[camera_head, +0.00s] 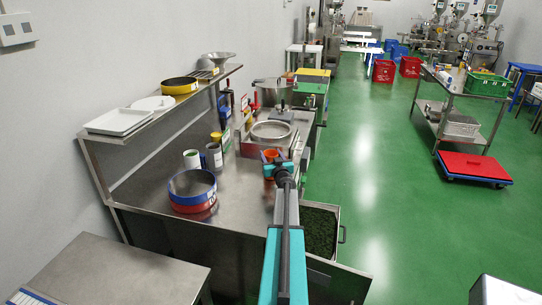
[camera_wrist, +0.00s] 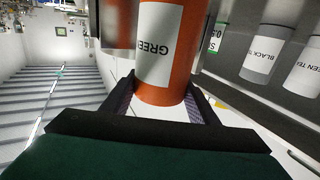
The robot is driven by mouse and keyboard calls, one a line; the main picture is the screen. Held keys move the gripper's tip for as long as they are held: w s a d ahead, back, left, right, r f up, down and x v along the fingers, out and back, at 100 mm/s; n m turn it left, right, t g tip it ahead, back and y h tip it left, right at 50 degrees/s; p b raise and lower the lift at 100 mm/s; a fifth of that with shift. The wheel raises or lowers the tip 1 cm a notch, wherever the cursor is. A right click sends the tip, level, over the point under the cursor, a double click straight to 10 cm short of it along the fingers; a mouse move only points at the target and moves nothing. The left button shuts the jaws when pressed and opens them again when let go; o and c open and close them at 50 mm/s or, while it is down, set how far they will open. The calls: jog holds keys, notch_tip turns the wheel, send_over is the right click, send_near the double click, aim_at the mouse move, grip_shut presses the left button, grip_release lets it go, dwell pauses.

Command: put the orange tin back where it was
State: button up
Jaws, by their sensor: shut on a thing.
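The orange tin (camera_wrist: 166,92) has a white label reading "GREEN". In the wrist view it sits between the two fingers of my gripper (camera_wrist: 163,98), which is shut on it. In the head view the tin's orange top (camera_head: 271,153) shows just beyond my gripper (camera_head: 277,167), over the right part of the steel bench (camera_head: 235,222). My arm hides its lower part, and I cannot tell whether it touches the bench. A tin marked "BLACK T" (camera_wrist: 266,55) and another marked "GREEN TE" (camera_wrist: 304,72) stand apart from it in the wrist view.
A red and blue sieve ring (camera_head: 192,198) stands left on the bench, with a white-green tin (camera_head: 191,160) and a grey tin (camera_head: 213,157) behind it. A round steel sieve (camera_head: 271,133) lies beyond my gripper. A shelf (camera_head: 150,118) overhangs the left. Bare steel lies between ring and gripper.

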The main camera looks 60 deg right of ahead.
jog(key=shift+f, duration=0.1)
jog(key=o, duration=1.4)
jog(key=shift+r, duration=0.2)
jog(key=shift+b+v, duration=1.05)
jog(key=shift+v, duration=5)
